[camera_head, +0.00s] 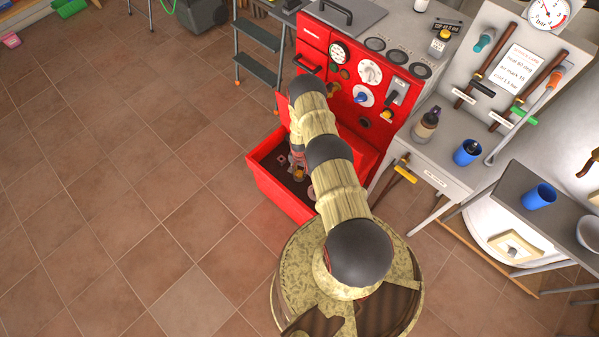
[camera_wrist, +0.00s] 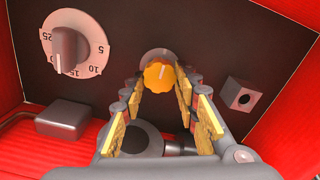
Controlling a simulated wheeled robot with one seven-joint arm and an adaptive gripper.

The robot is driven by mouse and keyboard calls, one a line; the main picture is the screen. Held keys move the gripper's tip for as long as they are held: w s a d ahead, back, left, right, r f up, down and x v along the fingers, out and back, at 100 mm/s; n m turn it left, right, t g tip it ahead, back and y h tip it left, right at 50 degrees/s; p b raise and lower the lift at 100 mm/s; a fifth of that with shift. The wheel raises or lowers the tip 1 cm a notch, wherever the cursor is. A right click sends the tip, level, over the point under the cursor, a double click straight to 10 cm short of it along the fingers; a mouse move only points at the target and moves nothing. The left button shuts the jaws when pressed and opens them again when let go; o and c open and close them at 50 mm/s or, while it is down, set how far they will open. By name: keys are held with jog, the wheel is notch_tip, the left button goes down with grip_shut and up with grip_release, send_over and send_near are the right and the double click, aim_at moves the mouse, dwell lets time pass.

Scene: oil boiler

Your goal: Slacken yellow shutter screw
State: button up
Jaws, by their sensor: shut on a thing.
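The yellow shutter screw (camera_wrist: 158,75) is a ribbed knob with a paler line on its face, on a round grey mount on a dark panel. It also shows small in the head view (camera_head: 299,175), inside the red open box low on the boiler. My gripper (camera_wrist: 160,84) has its two fingers on the left and right sides of the screw and is shut on it. My arm hides part of the box in the head view.
In the wrist view, a grey numbered dial (camera_wrist: 70,47) is left of the screw and a grey square block with a hole (camera_wrist: 240,95) is right. A grey box (camera_wrist: 70,117) sits lower left. The red boiler (camera_head: 313,62) adjoins a workbench (camera_head: 440,150); the tiled floor at left is clear.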

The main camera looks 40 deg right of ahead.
jog(key=shift+n+b, duration=0.3)
jog(key=shift+n, duration=0.1)
jog(key=shift+c, duration=0.2)
jog(key=n+b, duration=0.1)
jog(key=n, duration=0.1)
jog(key=n+b, duration=0.2)
jog(key=shift+w+a+f+n, duration=0.1)
jog(key=shift+w+n, duration=0.05)
jog(key=shift+n, duration=0.15)
jog(key=n+b, duration=0.2)
jog(key=n, duration=0.3)
jog(key=shift+a+n+b, duration=0.1)
jog(key=shift+n+b, duration=0.2)
jog(key=shift+b, duration=0.05)
jog(key=n+b, duration=0.2)
jog(key=n, duration=0.3)
jog(key=shift+a, duration=0.15)
jog(key=shift+n+b, duration=0.55)
jog(key=shift+n, duration=1.95)
jog(key=o, duration=1.1)
jog(key=shift+o, duration=0.3)
